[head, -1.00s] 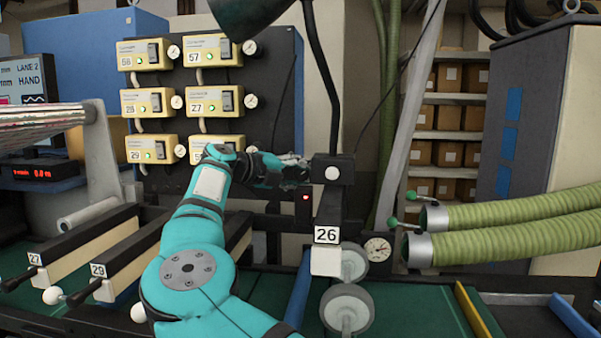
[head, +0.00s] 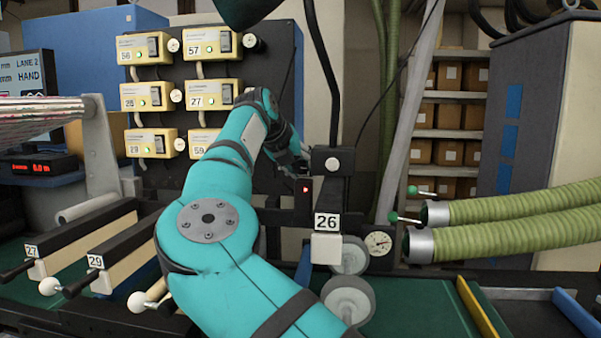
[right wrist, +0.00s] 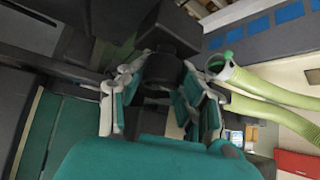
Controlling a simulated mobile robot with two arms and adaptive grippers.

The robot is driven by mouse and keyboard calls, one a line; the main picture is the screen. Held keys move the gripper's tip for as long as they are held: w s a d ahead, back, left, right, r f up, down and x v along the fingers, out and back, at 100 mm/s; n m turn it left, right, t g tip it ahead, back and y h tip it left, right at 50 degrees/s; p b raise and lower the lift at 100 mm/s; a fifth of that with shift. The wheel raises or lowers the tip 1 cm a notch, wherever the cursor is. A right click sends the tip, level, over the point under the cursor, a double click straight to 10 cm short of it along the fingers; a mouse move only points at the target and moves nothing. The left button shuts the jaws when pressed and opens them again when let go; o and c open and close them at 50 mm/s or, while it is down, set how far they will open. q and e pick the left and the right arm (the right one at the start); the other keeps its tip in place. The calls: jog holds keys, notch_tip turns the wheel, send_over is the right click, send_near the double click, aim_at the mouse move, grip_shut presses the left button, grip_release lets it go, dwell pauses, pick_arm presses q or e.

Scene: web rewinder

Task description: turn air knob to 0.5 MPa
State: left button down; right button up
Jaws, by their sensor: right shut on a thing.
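My right arm reaches up from the bottom of the head view. Its gripper (head: 298,158) is partly hidden by the arm, beside the black block on the post above the number 26. In the right wrist view the right gripper (right wrist: 160,88) is shut on a dark round knob (right wrist: 157,70), with a finger on each side. The knob sits under a black block. A round white pressure gauge (head: 378,242) is right of the number 26 plate; its reading is too small to tell. My left gripper is out of view.
Two green hoses (head: 510,226) with metal ends lie to the right. Grey rollers (head: 348,298) hang below the number 26 plate (head: 327,222). Levers with white balls (head: 49,286) are at left.

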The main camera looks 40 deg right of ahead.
jog(key=shift+f+y, duration=0.1)
jog(key=shift+y, duration=0.2)
dwell(0.4)
jog(key=o, duration=1.2)
jog(key=shift+d, duration=0.1)
jog(key=shift+c, duration=0.2)
jog(key=v, duration=1.2)
jog(key=shift+s, duration=0.15)
jog(key=shift+f, duration=0.1)
